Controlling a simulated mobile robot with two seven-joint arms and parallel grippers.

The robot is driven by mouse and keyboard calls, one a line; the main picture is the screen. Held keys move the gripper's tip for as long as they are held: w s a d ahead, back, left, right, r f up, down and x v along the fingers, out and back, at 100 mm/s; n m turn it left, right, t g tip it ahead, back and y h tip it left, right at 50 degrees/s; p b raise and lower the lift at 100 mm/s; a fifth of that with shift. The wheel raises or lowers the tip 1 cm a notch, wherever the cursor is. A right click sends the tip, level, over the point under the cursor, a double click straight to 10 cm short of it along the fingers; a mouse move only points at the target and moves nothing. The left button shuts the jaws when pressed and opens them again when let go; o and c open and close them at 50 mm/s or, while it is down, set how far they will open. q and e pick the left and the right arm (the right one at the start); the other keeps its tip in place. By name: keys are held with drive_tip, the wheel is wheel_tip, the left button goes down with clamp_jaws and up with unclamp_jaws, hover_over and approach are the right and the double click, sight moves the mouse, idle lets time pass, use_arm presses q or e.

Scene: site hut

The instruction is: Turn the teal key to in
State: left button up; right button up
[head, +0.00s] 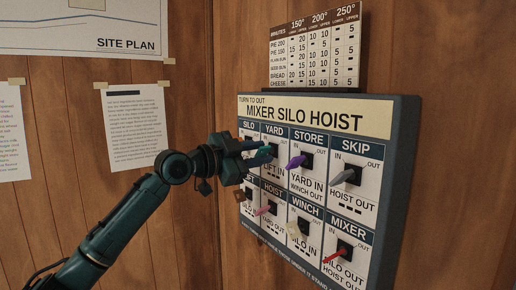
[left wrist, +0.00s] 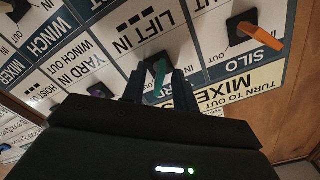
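The teal key (head: 265,151) sits in the YARD switch on the upper row of the panel (head: 305,106). It also shows in the left wrist view (left wrist: 160,74), in front of its black square base. My left gripper (head: 258,152) is at this key, its dark fingers (left wrist: 160,88) on either side of the teal handle. The fingers look apart, with some room around the handle; contact cannot be made out. The gripper partly hides the YARD switch and its IN mark, so the key's exact angle is unclear. My right gripper is in neither view.
Other keys stand close by: orange at SILO (left wrist: 259,36), purple at STORE (head: 296,161), grey at SKIP (head: 347,177), pink at HOIST (head: 265,210), cream at WINCH (head: 293,230), red at MIXER (head: 336,255). A timing chart (head: 315,50) is above the panel.

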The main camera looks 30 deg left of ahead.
use_arm(q)
drive_tip(key=shift+w, duration=0.15)
drive_tip(key=shift+c, duration=0.2)
clamp_jaws()
